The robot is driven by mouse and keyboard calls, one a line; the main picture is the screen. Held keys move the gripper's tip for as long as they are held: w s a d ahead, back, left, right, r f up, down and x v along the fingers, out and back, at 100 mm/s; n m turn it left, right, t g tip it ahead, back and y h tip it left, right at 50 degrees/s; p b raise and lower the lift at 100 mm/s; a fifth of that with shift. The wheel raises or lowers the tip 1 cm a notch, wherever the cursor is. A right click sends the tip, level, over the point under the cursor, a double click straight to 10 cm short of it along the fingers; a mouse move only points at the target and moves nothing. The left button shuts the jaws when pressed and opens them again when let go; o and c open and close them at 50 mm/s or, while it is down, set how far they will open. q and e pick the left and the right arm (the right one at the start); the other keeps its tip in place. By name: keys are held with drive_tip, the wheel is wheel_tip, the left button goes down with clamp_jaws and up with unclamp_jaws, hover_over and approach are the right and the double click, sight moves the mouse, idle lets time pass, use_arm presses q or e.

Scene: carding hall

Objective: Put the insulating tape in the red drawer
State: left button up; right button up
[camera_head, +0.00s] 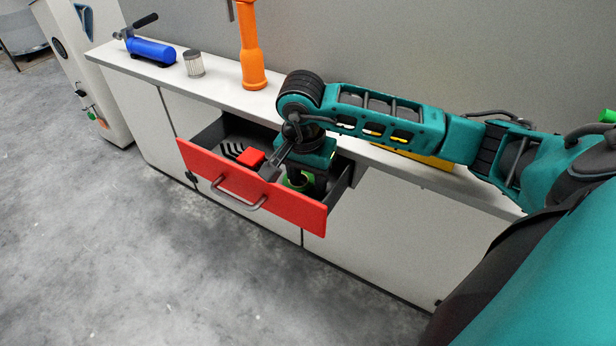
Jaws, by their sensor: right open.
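The red drawer (222,178) is pulled out from the white cabinet, its red front and grey handle facing the room. A green ring (296,181), which looks like the insulating tape, lies in the right part of the drawer. It is partly hidden by my right gripper (306,183). My right gripper points down into the drawer at the ring and is open. Whether its fingers touch the ring cannot be told. My left gripper is not in view.
A red block (251,158) and a black ridged thing lie in the drawer's left part. On the worktop stand a blue tool (152,51), a grey ribbed cylinder (194,64) and an orange torch-like thing (251,62). A yellow thing (432,161) lies behind my right arm.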

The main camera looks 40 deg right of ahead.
sight(305, 189)
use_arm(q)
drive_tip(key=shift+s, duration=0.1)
use_arm(e)
drive_tip(key=shift+r+p, duration=0.25)
drive_tip(key=shift+p, duration=0.05)
use_arm(q)
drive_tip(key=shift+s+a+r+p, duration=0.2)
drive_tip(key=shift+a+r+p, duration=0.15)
drive_tip(key=shift+p, duration=0.35)
use_arm(e)
wheel_tip(305, 189, up, 12)
drive_tip(key=a, duration=0.1)
drive_tip(key=shift+s+a+f, duration=0.15)
drive_tip(key=shift+s, duration=0.15)
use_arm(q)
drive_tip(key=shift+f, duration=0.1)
use_arm(e)
drive_tip(key=shift+s, duration=0.1)
